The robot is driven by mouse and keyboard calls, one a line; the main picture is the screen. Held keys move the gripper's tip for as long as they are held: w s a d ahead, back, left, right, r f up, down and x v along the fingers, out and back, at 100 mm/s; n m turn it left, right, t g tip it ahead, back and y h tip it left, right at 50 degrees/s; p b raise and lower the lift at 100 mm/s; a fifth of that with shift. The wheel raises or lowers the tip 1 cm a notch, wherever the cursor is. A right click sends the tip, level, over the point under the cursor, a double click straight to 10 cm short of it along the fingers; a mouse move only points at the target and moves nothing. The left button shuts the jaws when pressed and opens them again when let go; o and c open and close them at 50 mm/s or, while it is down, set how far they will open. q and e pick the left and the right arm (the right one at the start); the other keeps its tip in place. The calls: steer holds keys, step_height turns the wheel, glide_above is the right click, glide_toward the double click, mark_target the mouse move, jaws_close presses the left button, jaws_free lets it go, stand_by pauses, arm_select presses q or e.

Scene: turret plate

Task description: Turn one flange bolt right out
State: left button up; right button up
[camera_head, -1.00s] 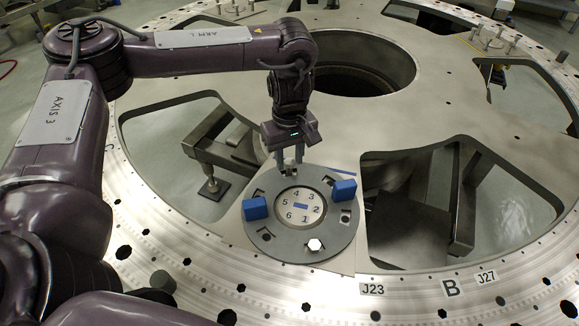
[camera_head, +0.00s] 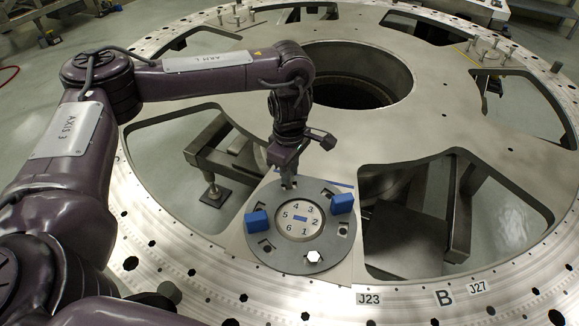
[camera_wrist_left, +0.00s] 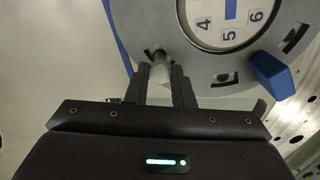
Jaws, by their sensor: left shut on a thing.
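A round grey flange (camera_head: 281,257) lies on a light square plate, with a pale disc (camera_head: 300,232) numbered 1 to 6 at its centre. My left gripper (camera_head: 289,184) points down at the flange's far edge, near number 4. In the left wrist view its fingers (camera_wrist_left: 162,84) are shut on a pale metal bolt (camera_wrist_left: 160,72) beside a dark slot in the flange. The fingers hide part of the bolt, and I cannot tell how far its thread is out. My right gripper is not in view.
Two blue blocks, one left (camera_head: 257,221) and one right (camera_head: 342,204), stand up from the flange near the gripper. The big turret plate (camera_head: 400,130) has wide openings around it and a large central hole. Several upright pins stand at the far right.

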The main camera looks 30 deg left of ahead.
arm_select(q)
steer(key=shift+n, duration=0.5)
steer(key=shift+r+p, duration=0.1)
steer(key=shift+p, duration=0.2)
steer(key=shift+r+p, duration=3.45)
steer(key=shift+p, duration=0.1)
steer(key=shift+f, duration=0.15)
